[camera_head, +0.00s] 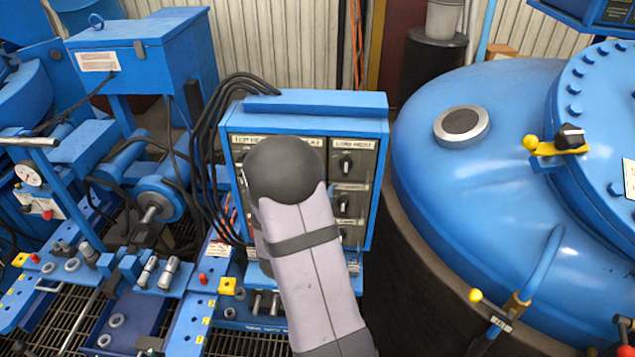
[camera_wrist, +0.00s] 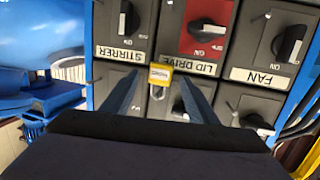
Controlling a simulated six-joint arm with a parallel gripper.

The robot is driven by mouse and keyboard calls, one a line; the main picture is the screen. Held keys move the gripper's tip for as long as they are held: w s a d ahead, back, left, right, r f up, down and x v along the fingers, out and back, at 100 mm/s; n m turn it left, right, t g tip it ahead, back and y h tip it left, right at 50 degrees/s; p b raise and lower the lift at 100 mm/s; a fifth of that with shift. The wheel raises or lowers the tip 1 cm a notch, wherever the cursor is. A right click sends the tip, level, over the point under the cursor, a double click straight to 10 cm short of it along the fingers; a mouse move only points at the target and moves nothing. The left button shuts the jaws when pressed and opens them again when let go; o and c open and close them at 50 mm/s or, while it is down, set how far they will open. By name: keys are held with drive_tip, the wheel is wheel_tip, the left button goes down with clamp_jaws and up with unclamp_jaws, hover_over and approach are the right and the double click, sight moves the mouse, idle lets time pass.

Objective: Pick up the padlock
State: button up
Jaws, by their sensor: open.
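In the wrist view a small padlock (camera_wrist: 160,76) with a yellow body, a pale label and a grey shackle shows at the control panel, just beside the LID DRIVE label. My gripper (camera_wrist: 159,79) is open, its two dark fingers pointing at the panel. The padlock appears between the fingertips; I cannot tell whether they touch it or how deep they reach. The shackle hangs below the body in this picture; what it passes through is unclear. In the head view my arm covers the middle of the control cabinet (camera_head: 315,104), and the padlock and gripper are hidden.
Black rotary switches sit close around the padlock, including STIRRER (camera_wrist: 124,20), a red LID DRIVE plate (camera_wrist: 207,27) and FAN (camera_wrist: 290,42). Black cables (camera_head: 205,130) run down the cabinet's left side. A large blue vessel (camera_head: 440,150) stands close on the right.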

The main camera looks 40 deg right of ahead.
drive_tip(key=shift+w+d, duration=0.15)
drive_tip(key=shift+c, duration=0.4)
drive_tip(key=c, duration=1.1)
drive_tip(key=shift+r+b, duration=0.15)
drive_tip(key=shift+b, duration=0.3)
drive_tip(key=f+p+v, duration=0.1)
drive_tip(key=p+v, duration=0.2)
drive_tip(key=v, duration=0.3)
drive_tip(key=p+v, duration=0.4)
drive_tip(key=v, duration=0.2)
drive_tip(key=f+p+v, duration=0.1)
drive_tip(key=p+v, duration=0.2)
drive_tip(key=v, duration=0.2)
drive_tip(key=shift+s+a+f, duration=0.2)
drive_tip(key=shift+s+a, duration=0.1)
drive_tip(key=shift+a, duration=0.25)
